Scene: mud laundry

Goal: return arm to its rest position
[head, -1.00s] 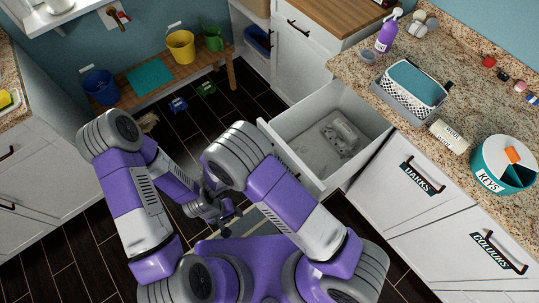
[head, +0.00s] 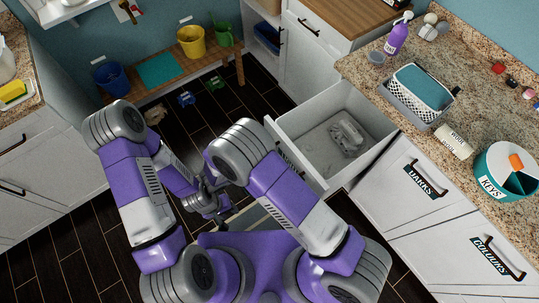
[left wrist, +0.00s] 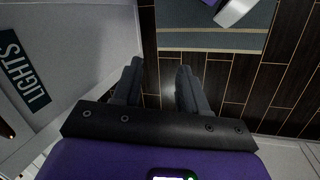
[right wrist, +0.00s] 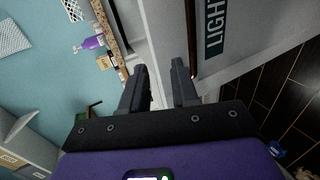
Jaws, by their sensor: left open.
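Both my purple and grey arms are folded in front of my body in the head view. My left gripper (head: 224,208) hangs low near the middle, over the dark floor. In the left wrist view its fingers (left wrist: 158,66) are apart with nothing between them, beside a white front labelled LIGHTS. My right gripper is mostly hidden behind the right arm in the head view. In the right wrist view its fingers (right wrist: 159,66) are apart and empty, close to a white front with the same label.
An open white drawer (head: 312,160) with a pale item inside juts out right of my right arm. A bench with buckets stands behind. Dark floor lies between.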

